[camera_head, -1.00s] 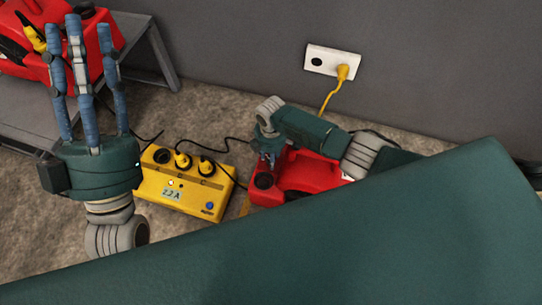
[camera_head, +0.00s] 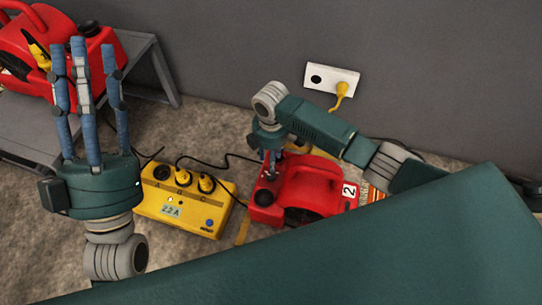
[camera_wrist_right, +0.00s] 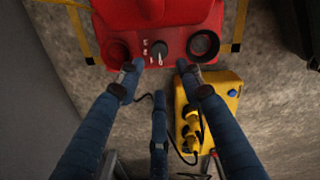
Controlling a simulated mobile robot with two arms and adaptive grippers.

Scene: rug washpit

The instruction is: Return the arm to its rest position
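My right arm reaches in from the right in the head view. Its right gripper (camera_head: 268,168) points down over the near left end of a red machine (camera_head: 310,188) with a "2" label. In the right wrist view its blue fingers are spread apart on either side of a black dial (camera_wrist_right: 158,48) on that machine, with nothing between them. I cannot tell whether the fingertips touch the machine. My left gripper (camera_head: 82,47) is at the left with its blue fingers pointing up, apart and empty.
A yellow power box (camera_head: 183,203) with sockets A, B, C and a "2.2 A" display sits left of the machine; plugs are in B and C. A wall socket (camera_head: 331,78) holds a yellow plug (camera_head: 342,89). Another red machine (camera_head: 60,50) stands on a grey bench (camera_head: 147,62).

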